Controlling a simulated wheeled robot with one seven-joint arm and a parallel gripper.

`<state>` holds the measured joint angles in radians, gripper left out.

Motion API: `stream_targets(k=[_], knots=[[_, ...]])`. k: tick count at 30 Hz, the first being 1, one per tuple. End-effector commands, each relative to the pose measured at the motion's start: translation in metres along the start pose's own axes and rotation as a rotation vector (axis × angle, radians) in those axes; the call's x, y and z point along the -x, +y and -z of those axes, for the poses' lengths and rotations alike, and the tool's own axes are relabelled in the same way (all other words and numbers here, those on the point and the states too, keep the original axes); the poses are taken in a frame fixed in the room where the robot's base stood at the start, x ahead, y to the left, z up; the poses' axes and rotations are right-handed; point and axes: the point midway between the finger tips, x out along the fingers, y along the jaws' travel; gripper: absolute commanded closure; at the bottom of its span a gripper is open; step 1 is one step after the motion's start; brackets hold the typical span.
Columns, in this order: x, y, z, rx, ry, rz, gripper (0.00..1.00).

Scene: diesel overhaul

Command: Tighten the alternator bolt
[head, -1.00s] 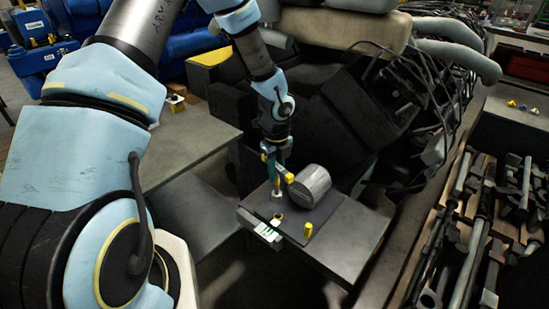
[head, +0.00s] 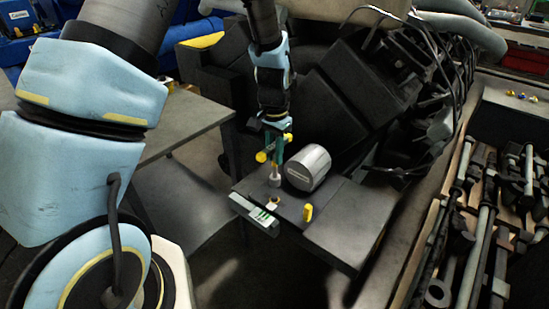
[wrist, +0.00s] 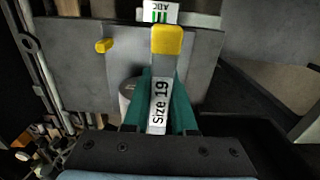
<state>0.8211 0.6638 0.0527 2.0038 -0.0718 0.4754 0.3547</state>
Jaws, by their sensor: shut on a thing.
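A tool labelled "Size 19" (wrist: 160,102), with yellow ends, is held in my gripper. My gripper (head: 275,136) has teal fingers and is shut on the tool; the fingers also show in the wrist view (wrist: 163,105). In the head view the tool (head: 262,157) has a pale lower end pointing down at the dark plate, left of a grey cylinder (head: 307,168), which looks like the alternator. I cannot tell whether that end touches anything. A small dark and yellow piece (head: 272,202) sits on the plate in front of it; whether it is the bolt is unclear.
A yellow peg (head: 308,212) stands on the plate, and shows in the wrist view (wrist: 103,46). A printed label (head: 264,217) is at the front edge. The dark engine block (head: 350,110) with cables rises behind. A tool rack (head: 480,220) is at right.

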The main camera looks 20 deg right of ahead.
Motion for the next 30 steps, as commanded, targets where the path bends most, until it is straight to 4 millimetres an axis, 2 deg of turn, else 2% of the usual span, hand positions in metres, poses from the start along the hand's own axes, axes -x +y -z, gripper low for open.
stream_targets(k=[1, 16, 17, 18, 21, 30], knots=[[-0.002, 0.001, 0.0, 0.103, 0.0, 0.002, 1.0], [-0.012, 0.0, 0.0, 1.042, -0.001, 0.002, 1.0], [-0.018, 0.0, 0.0, 1.074, -0.001, 0.002, 1.0], [-0.032, 0.0, 0.0, 1.064, -0.001, 0.001, 1.0], [-0.042, 0.0, 0.0, 1.059, 0.0, 0.0, 1.0], [-0.048, 0.0, 0.001, 1.055, 0.001, 0.0, 1.0]])
